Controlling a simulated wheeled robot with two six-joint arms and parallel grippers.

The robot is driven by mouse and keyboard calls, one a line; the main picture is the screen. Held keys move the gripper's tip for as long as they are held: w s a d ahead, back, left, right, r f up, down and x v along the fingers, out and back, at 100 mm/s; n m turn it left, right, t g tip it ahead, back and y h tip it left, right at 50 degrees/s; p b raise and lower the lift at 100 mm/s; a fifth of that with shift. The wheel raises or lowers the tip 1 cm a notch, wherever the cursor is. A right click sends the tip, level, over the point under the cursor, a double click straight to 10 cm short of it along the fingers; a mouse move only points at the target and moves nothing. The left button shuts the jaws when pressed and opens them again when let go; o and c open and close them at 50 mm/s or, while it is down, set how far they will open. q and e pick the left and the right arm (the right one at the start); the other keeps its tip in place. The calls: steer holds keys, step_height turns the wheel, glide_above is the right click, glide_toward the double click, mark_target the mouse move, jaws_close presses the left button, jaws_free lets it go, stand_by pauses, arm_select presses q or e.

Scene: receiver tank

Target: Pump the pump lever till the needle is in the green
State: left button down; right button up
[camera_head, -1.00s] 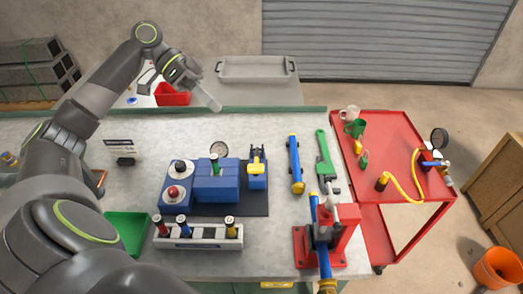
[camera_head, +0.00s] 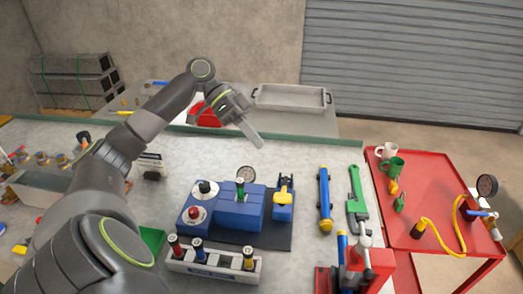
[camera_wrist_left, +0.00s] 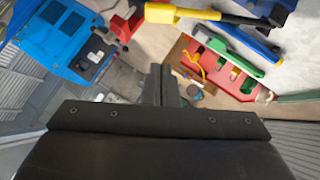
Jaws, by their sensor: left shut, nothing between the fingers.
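A blue unit (camera_head: 235,212) stands on a dark mat on the bench, with a round white gauge (camera_head: 246,173) behind it. The needle is too small to read. A yellow lever (camera_head: 283,191) sits on a blue block at the unit's right; I cannot tell for sure that it is the pump lever. In the left wrist view, a yellow bar with a dark end (camera_wrist_left: 182,14) shows at the top. My left gripper (camera_head: 257,139) is shut and empty, above the back of the bench, behind the gauge and apart from the lever. My right gripper is not in view.
A blue tube (camera_head: 324,200) and a green wrench (camera_head: 357,200) lie right of the unit. A red vise-like device (camera_head: 350,275) stands at the front right. A rack of coloured cylinders (camera_head: 213,264) is in front. A red cart (camera_head: 425,190) holds mugs, a yellow hose and a dark gauge (camera_head: 487,186).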

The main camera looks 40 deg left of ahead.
arm_select(q)
steer(key=p, duration=0.2)
glide_toward(287, 195)
steer(key=w+d, duration=0.2)
steer(key=d, duration=0.1)
steer(key=f, duration=0.1)
steer(key=s+d+f+p, duration=0.1)
steer(key=f, duration=0.1)
steer(key=shift+s+d+f, duration=0.15)
steer(key=shift+s+d, duration=0.15)
steer(key=shift+d, duration=0.05)
steer(key=shift+f, duration=0.1)
steer(key=shift+f, duration=0.1)
